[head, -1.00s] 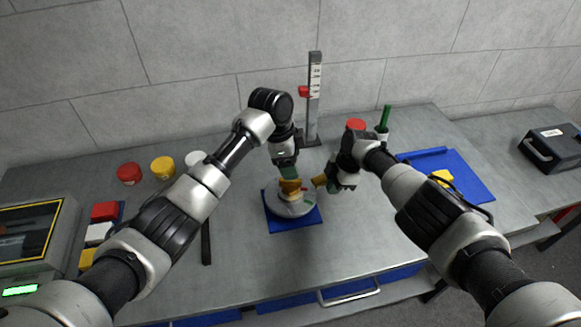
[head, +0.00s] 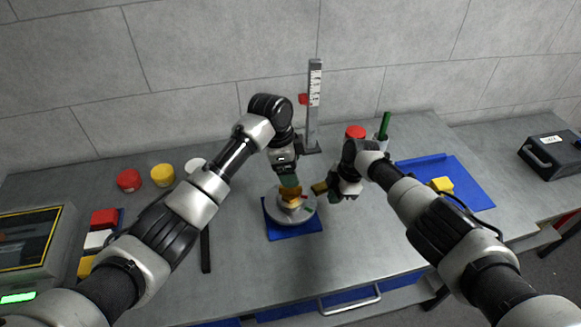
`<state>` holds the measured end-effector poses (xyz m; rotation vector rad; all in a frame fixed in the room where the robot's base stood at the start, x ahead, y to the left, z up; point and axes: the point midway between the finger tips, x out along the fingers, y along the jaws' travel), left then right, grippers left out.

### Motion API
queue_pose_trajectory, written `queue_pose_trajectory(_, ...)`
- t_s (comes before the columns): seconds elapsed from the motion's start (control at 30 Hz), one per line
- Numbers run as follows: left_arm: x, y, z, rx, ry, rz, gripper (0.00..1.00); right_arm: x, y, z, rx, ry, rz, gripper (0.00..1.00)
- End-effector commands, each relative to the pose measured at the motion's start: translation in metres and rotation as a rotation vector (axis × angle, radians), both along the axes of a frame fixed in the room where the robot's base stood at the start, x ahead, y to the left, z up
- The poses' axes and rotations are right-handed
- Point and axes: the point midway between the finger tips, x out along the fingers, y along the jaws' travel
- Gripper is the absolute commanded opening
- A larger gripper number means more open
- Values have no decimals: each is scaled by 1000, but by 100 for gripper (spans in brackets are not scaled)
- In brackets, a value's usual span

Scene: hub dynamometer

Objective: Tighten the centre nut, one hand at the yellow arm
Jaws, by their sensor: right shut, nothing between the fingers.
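A round grey hub disc (head: 281,220) stands on a blue mat (head: 293,235) in the middle of the bench. The yellow-orange centre nut (head: 290,197) is on top of it. My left gripper (head: 289,184) points down from above at the nut; its fingertips are small and partly hidden, so I cannot tell whether they grip it. The yellow arm (head: 319,187) sticks out at the disc's upper right. My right gripper (head: 335,190) is shut and empty just right of the yellow arm's end; I cannot tell whether they touch.
A ruler post with a red slider (head: 314,95) stands behind the hub. Red (head: 129,180), yellow (head: 162,175) and white (head: 195,164) round pieces sit at the left. A dark bar (head: 206,250) lies left of the mat. A blue tray (head: 460,180) with a yellow block is at right.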

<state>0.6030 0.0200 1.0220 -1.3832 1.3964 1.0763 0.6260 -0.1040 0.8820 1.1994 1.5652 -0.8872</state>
Motion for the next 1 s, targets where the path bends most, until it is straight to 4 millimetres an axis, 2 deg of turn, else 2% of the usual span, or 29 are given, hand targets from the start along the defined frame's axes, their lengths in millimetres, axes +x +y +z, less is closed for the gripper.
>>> queue_pose_trajectory(0.17,0,-1,4,17,25,105,89,0,0,0,0,0,0,0)
queue_pose_trajectory(0.27,0,-1,8,43,58,250,89,0,0,0,0,0,0,0)
queue_pose_trajectory(0.7,1,-1,34,167,177,1130,89,0,0,0,0,0,1,0)
queue_pose_trajectory(0.9,0,0,43,192,191,1422,89,0,0,0,0,0,1,0)
queue_pose_trajectory(1.0,0,0,45,197,193,1506,89,0,0,0,0,0,0,0)
